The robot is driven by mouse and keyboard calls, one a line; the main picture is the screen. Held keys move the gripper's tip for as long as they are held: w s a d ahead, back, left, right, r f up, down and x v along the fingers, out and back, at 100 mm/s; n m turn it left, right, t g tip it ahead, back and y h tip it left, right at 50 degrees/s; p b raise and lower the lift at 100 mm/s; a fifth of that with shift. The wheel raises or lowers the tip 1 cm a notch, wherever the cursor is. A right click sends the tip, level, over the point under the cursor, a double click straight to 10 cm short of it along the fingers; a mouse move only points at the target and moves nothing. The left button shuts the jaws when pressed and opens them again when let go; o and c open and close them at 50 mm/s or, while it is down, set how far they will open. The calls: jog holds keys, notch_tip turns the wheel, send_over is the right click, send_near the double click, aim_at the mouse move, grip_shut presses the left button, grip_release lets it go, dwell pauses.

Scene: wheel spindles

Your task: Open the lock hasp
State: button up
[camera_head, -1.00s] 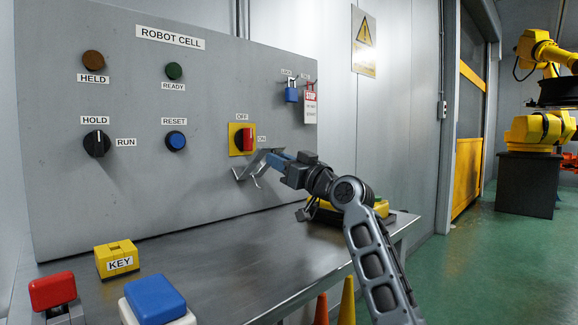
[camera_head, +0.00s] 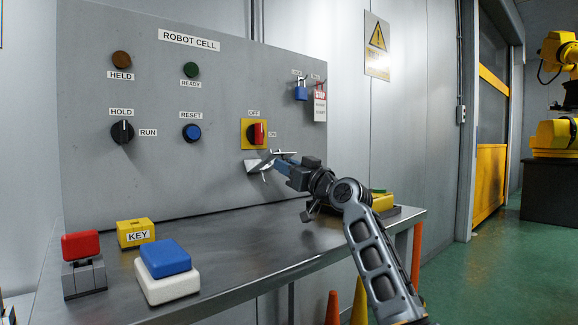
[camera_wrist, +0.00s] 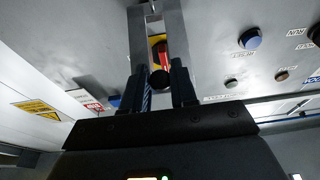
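The grey metal lock hasp (camera_head: 255,164) shows as a bent, shiny piece on the panel just below the red rotary switch (camera_head: 257,132) on its yellow plate. In the wrist view the hasp seems to be the grey frame (camera_wrist: 136,28) ahead of the fingers, with the red switch handle (camera_wrist: 163,52) showing through its gap. My gripper (camera_head: 283,163) is at the hasp, reaching in from the right. In the wrist view its two dark fingers (camera_wrist: 162,92) stand apart. I cannot tell whether they touch the hasp.
A blue padlock (camera_head: 300,92) and a red-and-white tag (camera_head: 320,103) hang right of the switch. The bench (camera_head: 240,245) holds a yellow KEY block (camera_head: 136,232), a red-topped block (camera_head: 81,245) and a blue-topped block (camera_head: 165,258). Its middle is clear. Orange and yellow cones (camera_head: 359,300) stand in front.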

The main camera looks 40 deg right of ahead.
jog(key=o, duration=0.4)
jog(key=shift+r, duration=0.1)
jog(key=r+v, duration=0.1)
jog(key=v, duration=0.3)
jog(key=p+v, duration=0.1)
jog(key=v, duration=0.3)
jog(key=r+v, duration=0.1)
jog(key=v, duration=0.3)
jog(key=shift+s+r, duration=0.25)
jog(key=shift+s, duration=0.5)
jog(key=shift+c, duration=0.2)
